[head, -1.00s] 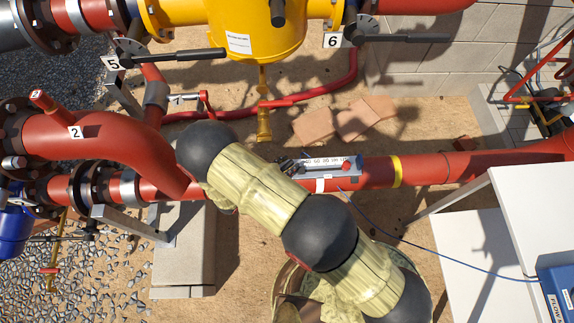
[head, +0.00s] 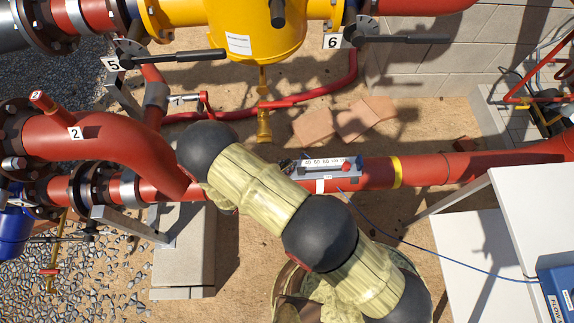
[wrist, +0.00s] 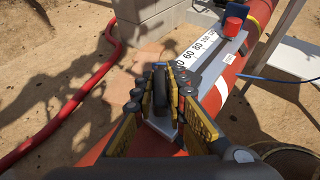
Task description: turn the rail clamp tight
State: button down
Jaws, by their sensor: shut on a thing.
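The grey measuring rail (head: 325,175) with a white number scale lies along the red pipe in the head view. It also shows in the wrist view (wrist: 216,68), running away to the upper right. At its near end, a dark upright clamp knob (wrist: 160,93) stands between my fingers. My gripper (wrist: 160,84) is shut on this knob, with a finger on each side. The knob's base and its contact with the rail are mostly hidden by the fingers. In the head view my arm covers most of the gripper and the clamp.
A yellow vessel (head: 255,30) and valve levers lie behind. A white table (head: 510,225) is at right. A red hose (wrist: 96,75) runs along the ground.

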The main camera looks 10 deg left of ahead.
dwell(0.3)
jog(key=m+g+h+b, duration=0.1)
jog(key=m+g+h, duration=0.2)
jog(key=m+g, duration=0.1)
jog(key=shift+w+f+m+h+b, duration=0.1)
jog(key=shift+m+h+b, duration=0.2)
jog(key=shift+b, duration=0.1)
jog(key=shift+m+g+h+b, duration=0.7)
jog(key=shift+m+g+h, duration=0.1)
jog(key=shift+m+g, duration=0.9)
jog(key=c, duration=1.9)
grip_release()
jog(key=shift+o, duration=0.5)
jog(key=shift+v, duration=3.8)
